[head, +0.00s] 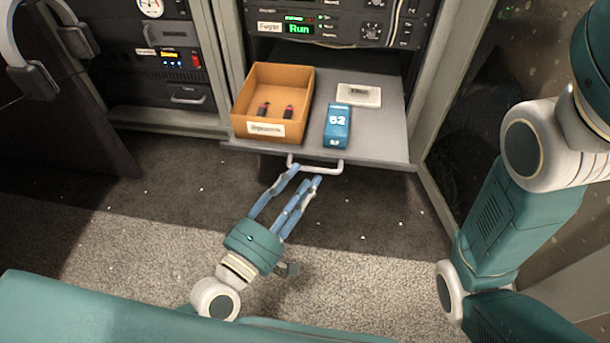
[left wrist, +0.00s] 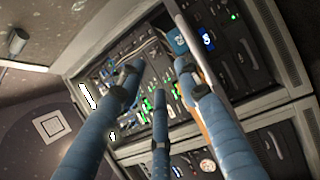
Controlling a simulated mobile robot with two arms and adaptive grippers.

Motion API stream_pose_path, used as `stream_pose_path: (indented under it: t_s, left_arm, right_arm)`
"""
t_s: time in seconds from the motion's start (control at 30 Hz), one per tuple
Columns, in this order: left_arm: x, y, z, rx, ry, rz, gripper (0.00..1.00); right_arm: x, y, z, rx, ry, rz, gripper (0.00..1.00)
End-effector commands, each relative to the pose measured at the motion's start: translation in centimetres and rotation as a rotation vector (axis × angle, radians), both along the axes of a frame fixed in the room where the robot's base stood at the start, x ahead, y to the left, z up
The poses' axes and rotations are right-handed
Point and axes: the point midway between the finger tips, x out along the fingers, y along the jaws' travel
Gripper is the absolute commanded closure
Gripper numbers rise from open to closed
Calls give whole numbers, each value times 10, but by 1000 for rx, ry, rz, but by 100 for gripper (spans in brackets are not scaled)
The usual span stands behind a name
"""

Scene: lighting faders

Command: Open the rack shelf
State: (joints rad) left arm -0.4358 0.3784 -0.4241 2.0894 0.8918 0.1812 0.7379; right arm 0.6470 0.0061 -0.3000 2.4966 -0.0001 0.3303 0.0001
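The grey rack shelf (head: 384,132) shows in the head view, its front edge overlapping the bottoms of the rack posts. A pale bar handle (head: 325,168) is on its front edge. My left gripper (head: 305,179) is just in front of the handle, fingers spread and pointing at it. Its fingertips appear close to the bar; I cannot tell whether they touch it. In the left wrist view, the gripper (left wrist: 158,78) has its fingers apart with nothing visibly held between them. My right arm shows at the right of the head view, but its gripper is out of view.
The shelf carries an orange open box (head: 246,106) holding dark red-tipped items, a blue block (head: 338,122) and a white labelled piece (head: 359,95). Rack equipment (head: 332,22) is above. Another rack cabinet (head: 165,75) stands left.

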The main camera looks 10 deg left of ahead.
Motion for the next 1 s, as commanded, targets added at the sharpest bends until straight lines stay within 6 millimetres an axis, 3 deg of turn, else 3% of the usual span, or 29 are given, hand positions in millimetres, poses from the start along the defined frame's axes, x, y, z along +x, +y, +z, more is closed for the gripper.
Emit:
stream_pose_path:
  t_s: [0.4,1.0]
  left_arm:
    - [-23,9,-5,1,1,-1,66]
    - [-23,10,-5,0,1,0,66]
  right_arm:
    - [-5,1,1,-2,-12,-2,60]
    - [-2,-1,1,4,-5,3,60]
